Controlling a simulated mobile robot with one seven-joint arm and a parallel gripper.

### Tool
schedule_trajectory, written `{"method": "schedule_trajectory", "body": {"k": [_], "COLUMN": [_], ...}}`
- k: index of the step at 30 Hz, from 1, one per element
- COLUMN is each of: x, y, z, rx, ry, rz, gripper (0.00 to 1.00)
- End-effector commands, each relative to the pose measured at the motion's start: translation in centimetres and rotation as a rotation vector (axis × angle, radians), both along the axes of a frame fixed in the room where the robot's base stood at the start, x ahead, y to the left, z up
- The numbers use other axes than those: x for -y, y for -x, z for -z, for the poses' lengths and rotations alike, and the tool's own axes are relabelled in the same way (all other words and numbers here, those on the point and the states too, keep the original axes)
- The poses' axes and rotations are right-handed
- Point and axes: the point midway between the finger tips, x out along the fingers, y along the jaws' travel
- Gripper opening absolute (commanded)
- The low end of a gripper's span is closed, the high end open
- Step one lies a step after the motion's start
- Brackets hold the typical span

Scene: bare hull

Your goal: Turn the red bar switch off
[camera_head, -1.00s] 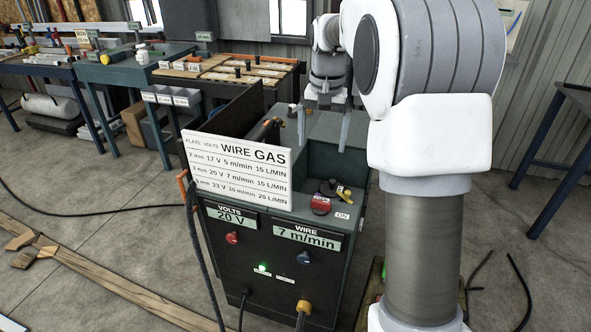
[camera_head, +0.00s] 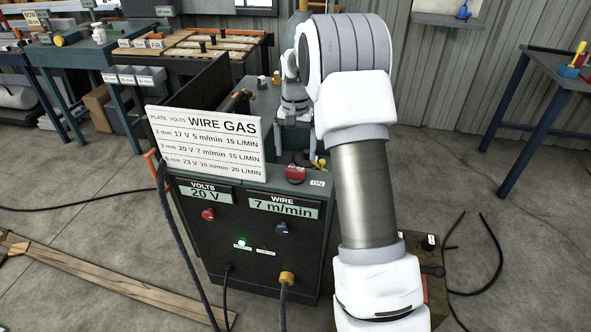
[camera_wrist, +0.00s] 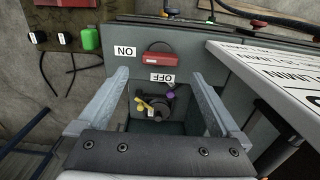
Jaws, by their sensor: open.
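The red bar switch (camera_head: 295,174) sits on the top front ledge of the dark welding machine (camera_head: 262,222). In the wrist view the red bar (camera_wrist: 158,60) lies crosswise, its left end toward the ON label (camera_wrist: 125,51). The OFF label (camera_wrist: 162,77) is on the gripper's side of the bar. My gripper (camera_wrist: 158,76) is open and empty, with one finger on each side of the view and the switch beyond the fingertips. In the head view my gripper (camera_head: 295,148) is behind the switch, its tips partly hard to make out.
A white settings board (camera_head: 204,142) stands left of the switch, close to the right finger in the wrist view. A green lamp (camera_head: 241,243) glows on the front panel.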

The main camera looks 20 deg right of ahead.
Motion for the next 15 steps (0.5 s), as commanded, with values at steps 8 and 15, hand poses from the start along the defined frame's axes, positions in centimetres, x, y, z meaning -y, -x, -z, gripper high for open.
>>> {"method": "schedule_trajectory", "body": {"k": [8,15], "x": [0.0,0.0], "y": [0.1,0.0], "z": [5.1,6.6], "rx": [-0.002,0.0], "ry": [0.0,0.0], "rz": [0.0,0.0], "gripper": [1.0,1.0]}}
